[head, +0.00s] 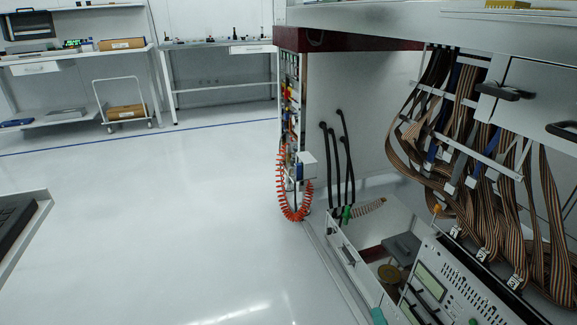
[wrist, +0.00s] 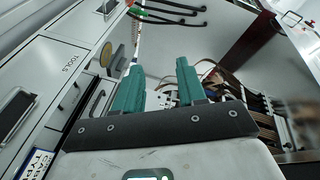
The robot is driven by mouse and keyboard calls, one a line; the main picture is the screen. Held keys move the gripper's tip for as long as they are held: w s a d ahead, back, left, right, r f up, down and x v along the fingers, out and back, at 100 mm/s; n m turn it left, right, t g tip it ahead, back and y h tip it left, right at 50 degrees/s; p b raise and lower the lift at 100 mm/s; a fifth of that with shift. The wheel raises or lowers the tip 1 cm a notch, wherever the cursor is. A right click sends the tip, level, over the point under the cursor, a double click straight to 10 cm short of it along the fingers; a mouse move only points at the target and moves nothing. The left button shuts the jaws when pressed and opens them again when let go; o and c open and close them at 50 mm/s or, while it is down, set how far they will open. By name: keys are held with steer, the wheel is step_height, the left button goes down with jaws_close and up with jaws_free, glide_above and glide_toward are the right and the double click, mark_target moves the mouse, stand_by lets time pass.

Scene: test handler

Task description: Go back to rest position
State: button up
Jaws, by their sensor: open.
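My gripper (wrist: 158,78) shows in the wrist view with two teal fingers spread apart. The gap between them is empty, and neither finger visibly holds anything. In the wrist view it points into the open test handler, with a grey drawer front marked TOOLS (wrist: 72,66) to the left. The test handler's inner wall (head: 350,110) and open lower bay fill the right half of the head view. Small teal pieces at the bottom edge of the head view may be my fingers; the rest of the gripper is not visible there.
Ribbon cables (head: 540,210) hang at the right inside the handler, above an instrument panel (head: 455,285) with a screen. A coiled orange hose (head: 283,195) hangs at the handler's edge. White floor (head: 160,220) is clear to the left. Benches (head: 220,45) and a cart (head: 125,112) stand behind.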

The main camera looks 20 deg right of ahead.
steer(key=s+a+n+g+y, duration=0.65)
steer(key=s+a+n, duration=0.25)
steer(key=a+n, duration=0.15)
steer(key=s+d+r+n+g+h, duration=0.15)
steer(key=s+g, duration=0.25)
steer(key=s, duration=0.6)
steer(key=s+d+r+n+g+h, duration=0.1)
steer(key=s+d+r+n+g, duration=0.3)
steer(key=s, duration=0.6)
step_height(320, 180, up, 28)
steer(key=a+m+p, duration=0.1)
steer(key=a+p, duration=0.1)
steer(key=p, duration=2.6)
steer(key=shift+a+g+p, duration=0.2)
steer(key=shift+g+p, duration=0.15)
steer(key=shift+p, duration=0.05)
steer(key=shift+w, duration=0.1)
